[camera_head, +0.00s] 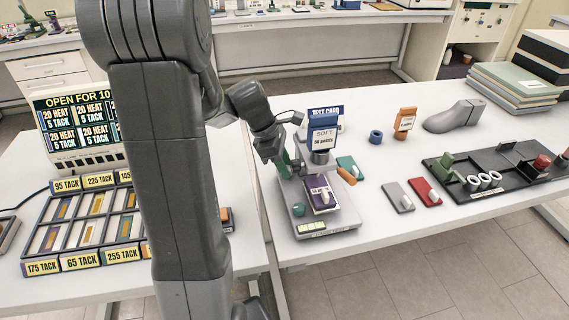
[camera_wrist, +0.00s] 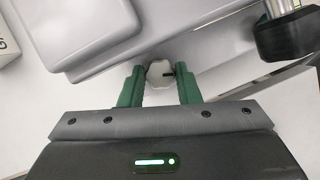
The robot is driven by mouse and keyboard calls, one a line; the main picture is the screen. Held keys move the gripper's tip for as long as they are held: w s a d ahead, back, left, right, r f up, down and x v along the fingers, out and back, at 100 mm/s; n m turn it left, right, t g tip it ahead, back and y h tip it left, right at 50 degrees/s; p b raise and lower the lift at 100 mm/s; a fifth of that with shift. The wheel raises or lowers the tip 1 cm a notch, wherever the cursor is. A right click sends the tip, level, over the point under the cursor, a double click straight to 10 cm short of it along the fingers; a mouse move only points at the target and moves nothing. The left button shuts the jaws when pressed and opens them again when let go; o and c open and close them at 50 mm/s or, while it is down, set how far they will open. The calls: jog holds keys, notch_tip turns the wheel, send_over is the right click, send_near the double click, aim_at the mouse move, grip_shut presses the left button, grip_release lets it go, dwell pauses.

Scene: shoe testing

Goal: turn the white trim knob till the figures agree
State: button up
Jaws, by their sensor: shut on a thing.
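The white trim knob (camera_wrist: 160,70) shows in the wrist view between two green fingers, against a grey housing. A short dark mark is on its right side. My gripper (camera_wrist: 160,80) is shut on the knob, one finger on each side. In the head view my gripper (camera_head: 284,168) is at the left side of the grey tester (camera_head: 340,216), and the knob cannot be made out there. A small yellow-green readout (camera_head: 312,226) is on the tester's front; its figures are too small to read. A test card (camera_head: 324,138) above reads "SOFT" and "30 points".
A purple block (camera_head: 320,200) sits on the tester. A dark cylinder (camera_wrist: 285,38) is close by on the right in the wrist view. Grey and red pieces (camera_head: 425,191), a black rack (camera_head: 455,190) and a grey shoe last (camera_head: 455,117) lie to the right.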

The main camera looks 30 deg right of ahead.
jog(key=shift+n+t+h+p, duration=0.4)
jog(key=shift+n+t, duration=0.1)
jog(key=shift+n, duration=1)
jog(key=o, duration=1)
jog(key=v, duration=1.4)
jog(key=shift+f, duration=0.1)
